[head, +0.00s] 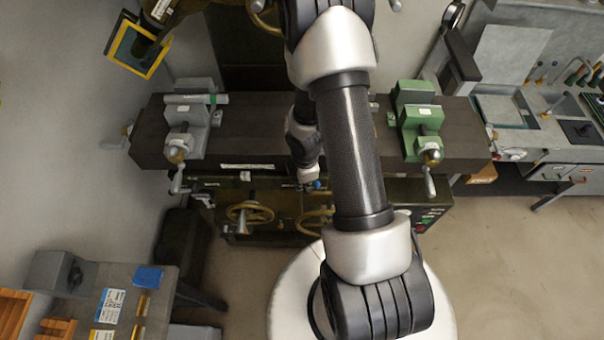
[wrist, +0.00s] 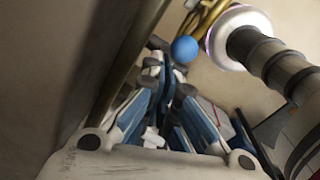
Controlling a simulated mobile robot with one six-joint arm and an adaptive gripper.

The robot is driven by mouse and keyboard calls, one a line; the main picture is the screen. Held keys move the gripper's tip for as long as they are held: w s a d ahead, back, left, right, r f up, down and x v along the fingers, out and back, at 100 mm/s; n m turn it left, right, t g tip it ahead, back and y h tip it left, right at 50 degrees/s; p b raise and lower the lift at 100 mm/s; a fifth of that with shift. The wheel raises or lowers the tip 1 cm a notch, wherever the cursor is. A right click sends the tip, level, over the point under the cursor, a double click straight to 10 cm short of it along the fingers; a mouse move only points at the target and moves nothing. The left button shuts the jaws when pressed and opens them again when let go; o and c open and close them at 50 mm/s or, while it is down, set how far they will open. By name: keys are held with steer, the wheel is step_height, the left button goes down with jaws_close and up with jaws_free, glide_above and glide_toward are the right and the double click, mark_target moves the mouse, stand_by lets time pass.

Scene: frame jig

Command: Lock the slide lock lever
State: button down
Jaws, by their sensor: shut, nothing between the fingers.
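A small blue ball knob (wrist: 185,49) shows near the top middle of the wrist view. It looks like the end of the slide lock lever, but the lever's shaft cannot be made out. In the head view the blue knob (head: 317,184) shows small at the machine's front, under the bench's front edge. My gripper (wrist: 160,62) is shut and empty, its fingertips just left of the knob in the wrist view. I cannot tell whether they touch it. In the head view my gripper (head: 308,186) is small and partly hidden by my arm.
The machine's dark bench (head: 250,140) carries a grey vise (head: 188,135) and a green vise (head: 418,118). Brass handwheels (head: 250,215) stick out below the knob's level. A side table (head: 120,295) stands lower left. Open floor (head: 520,260) lies at the right.

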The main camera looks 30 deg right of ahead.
mark_target(316, 186)
steer(key=s+y+p, duration=0.1)
steer(key=p, duration=0.4)
steer(key=shift+s+r+t, duration=0.1)
steer(key=shift+s+t, duration=0.1)
steer(key=shift+t, duration=0.2)
steer(key=shift+s+d, duration=0.1)
steer(key=shift+d, duration=0.1)
steer(key=shift+s+d+f+b, duration=0.15)
steer(key=shift+s+d+b, duration=0.2)
steer(key=shift+d+b, duration=0.2)
steer(key=shift+s+d+f+b, duration=0.15)
steer(key=shift+s+d+b, duration=0.2)
steer(key=shift+b, duration=0.25)
steer(key=s+d+f+b, duration=0.1)
steer(key=d+f+b, duration=0.1)
steer(key=s+d+f+b, duration=0.1)
steer(key=b, duration=0.1)
steer(key=shift+s+d+f+b, duration=0.2)
steer(key=shift+d+f+b, duration=0.1)
steer(key=shift+d+f, duration=0.05)
steer(key=shift+s+f, duration=0.1)
steer(key=shift+s, duration=0.05)
